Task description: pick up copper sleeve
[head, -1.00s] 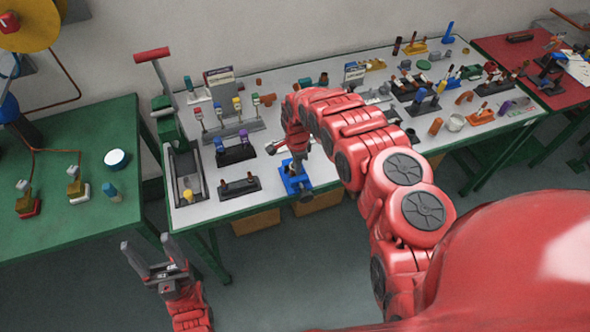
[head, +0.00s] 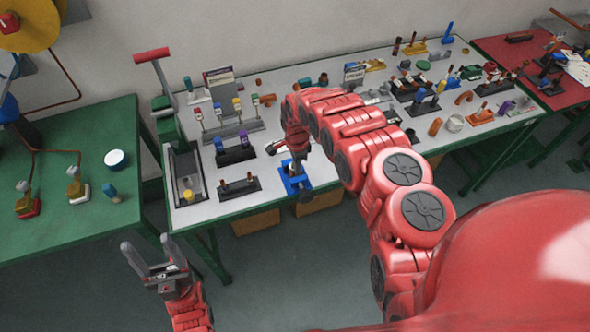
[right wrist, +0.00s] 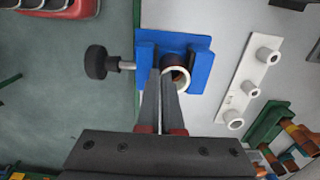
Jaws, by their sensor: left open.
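A blue clamp block (head: 294,184) stands near the front edge of the white-topped table, and it also shows in the right wrist view (right wrist: 201,72). In that view a ring-shaped sleeve (right wrist: 184,82) with a pale rim and a brown, copper-like inside sits in the block. My right gripper (right wrist: 160,76) has its narrow fingers close together at the sleeve's left rim. Whether they pinch the rim is unclear. In the head view my right gripper is over the block and largely blends with the arm. My left gripper (head: 148,246) is open and empty in front of the table.
A black clamp screw (right wrist: 100,62) sticks out from the block. A pale bar with rings (right wrist: 246,90) lies beside it. A black holder (head: 240,187) stands left of the block, and a lever press (head: 167,120) at the table's left end. Other parts crowd the table's right half.

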